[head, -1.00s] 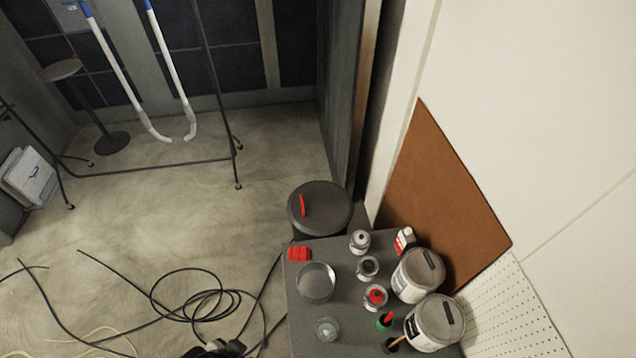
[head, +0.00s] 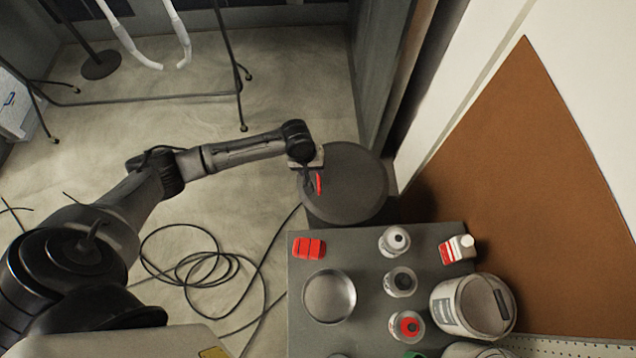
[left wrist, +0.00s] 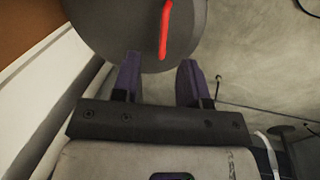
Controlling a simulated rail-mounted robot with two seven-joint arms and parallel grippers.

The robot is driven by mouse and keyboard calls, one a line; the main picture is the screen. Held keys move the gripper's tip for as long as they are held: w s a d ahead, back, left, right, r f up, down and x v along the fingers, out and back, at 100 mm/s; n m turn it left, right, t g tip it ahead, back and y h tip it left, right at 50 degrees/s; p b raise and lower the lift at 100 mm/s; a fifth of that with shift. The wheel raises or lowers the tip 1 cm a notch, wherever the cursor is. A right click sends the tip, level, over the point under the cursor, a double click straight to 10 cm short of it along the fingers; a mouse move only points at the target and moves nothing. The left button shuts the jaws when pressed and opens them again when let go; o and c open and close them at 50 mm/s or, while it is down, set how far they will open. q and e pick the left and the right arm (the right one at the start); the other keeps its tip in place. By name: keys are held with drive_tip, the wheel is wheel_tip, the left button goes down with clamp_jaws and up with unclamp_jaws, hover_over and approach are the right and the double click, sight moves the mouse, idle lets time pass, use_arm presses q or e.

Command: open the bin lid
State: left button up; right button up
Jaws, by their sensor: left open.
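The bin has a round dark grey lid (head: 352,185), which looks closed, with a red handle (head: 319,184) on its left part. My left gripper (head: 309,178) is at the left side of the lid, close beside the red handle. In the left wrist view the left gripper (left wrist: 158,75) is open, with its two dark purple fingers apart. The lid (left wrist: 115,25) and the red handle (left wrist: 165,28) lie ahead of the fingertips, and nothing is between the fingers. Whether a finger touches the lid cannot be told. My right gripper does not show.
A grey table (head: 450,285) stands in front of the bin with red blocks (head: 309,248), a round metal dish (head: 329,296), small cans and a large paint can (head: 472,305). A black cable (head: 205,265) coils on the floor. A brown board (head: 500,190) leans at the right.

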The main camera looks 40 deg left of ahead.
sight(319, 183)
use_arm(q)
drive_tip(key=shift+n, duration=0.7)
drive_tip(key=a+b+x, duration=0.1)
drive_tip(key=x, duration=0.3)
drive_tip(key=b+x, duration=0.1)
drive_tip(key=x, duration=0.4)
drive_tip(key=w+a+b+x, duration=0.1)
drive_tip(key=x, duration=0.4)
drive_tip(key=shift+w+a+f, duration=0.1)
drive_tip(key=shift+a+f, duration=0.15)
drive_tip(key=shift+a, duration=0.05)
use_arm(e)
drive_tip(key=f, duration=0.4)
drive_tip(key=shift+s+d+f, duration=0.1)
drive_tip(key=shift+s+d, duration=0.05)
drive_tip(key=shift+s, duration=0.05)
use_arm(q)
drive_tip(key=c, duration=0.4)
clamp_jaws()
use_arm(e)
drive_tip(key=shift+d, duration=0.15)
